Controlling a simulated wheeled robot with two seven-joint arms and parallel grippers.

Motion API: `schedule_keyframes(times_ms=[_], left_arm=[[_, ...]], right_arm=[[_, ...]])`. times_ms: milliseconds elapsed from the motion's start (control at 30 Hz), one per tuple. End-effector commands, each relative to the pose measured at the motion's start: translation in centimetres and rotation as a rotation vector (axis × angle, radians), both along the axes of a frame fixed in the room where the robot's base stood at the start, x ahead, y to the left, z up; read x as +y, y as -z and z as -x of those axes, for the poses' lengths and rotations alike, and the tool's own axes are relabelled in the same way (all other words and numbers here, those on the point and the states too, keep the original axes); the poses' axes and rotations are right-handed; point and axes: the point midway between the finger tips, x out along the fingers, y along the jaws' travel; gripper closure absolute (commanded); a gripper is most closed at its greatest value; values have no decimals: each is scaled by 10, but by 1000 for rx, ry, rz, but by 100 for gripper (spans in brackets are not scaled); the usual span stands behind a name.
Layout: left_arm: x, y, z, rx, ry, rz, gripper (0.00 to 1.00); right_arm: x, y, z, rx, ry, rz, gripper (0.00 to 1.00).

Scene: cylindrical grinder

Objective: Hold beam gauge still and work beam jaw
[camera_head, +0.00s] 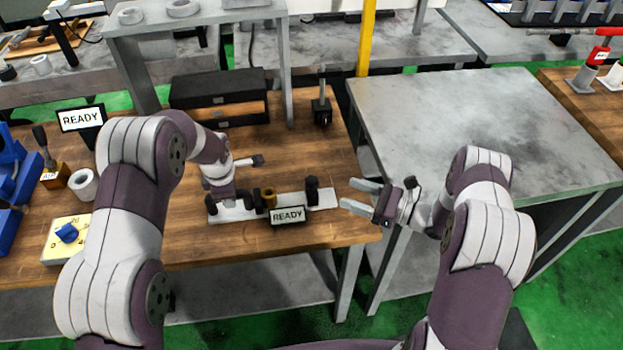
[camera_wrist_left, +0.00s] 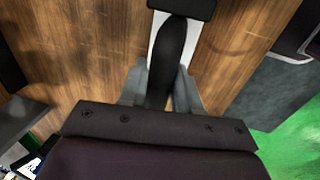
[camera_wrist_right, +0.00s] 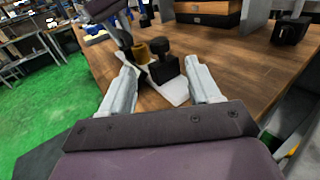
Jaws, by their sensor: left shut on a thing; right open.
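The beam gauge is a long white base (camera_head: 326,200) near the front edge of the wooden bench, with black parts, a brass-coloured cylinder (camera_head: 269,198) and a READY display (camera_head: 288,215). My left gripper (camera_wrist_left: 160,78) is shut on a black elongated grip (camera_wrist_left: 174,45) of the gauge, above the white base. In the head view the left hand hides part of that end. A black upright block (camera_head: 312,189) stands at the right end; I cannot tell if it is the jaw. My right gripper (camera_head: 351,194) is open and empty, right of that block. The block (camera_wrist_right: 163,66) shows between its fingers in the right wrist view.
A black drawer box (camera_head: 218,92) stands behind the gauge under a grey frame. A grey table (camera_head: 480,115) lies right, across a gap.

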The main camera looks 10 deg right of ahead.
Motion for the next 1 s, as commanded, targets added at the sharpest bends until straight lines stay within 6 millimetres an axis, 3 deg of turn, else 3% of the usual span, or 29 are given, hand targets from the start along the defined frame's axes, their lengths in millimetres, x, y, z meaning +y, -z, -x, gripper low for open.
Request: schedule_keyframes(times_ms=[500,867,900,1000], left_arm=[[0,0,0,2,1,0,100],[0,0,0,1,1,0,100],[0,0,0,1,1,0,100],[0,0,0,1,1,0,100]], right_arm=[[89,-1,-57,-17,-9,4,38],[99,-1,-65,-15,-5,3,38],[99,-1,-65,-15,-5,3,42],[99,-1,-64,-15,-5,3,74]])
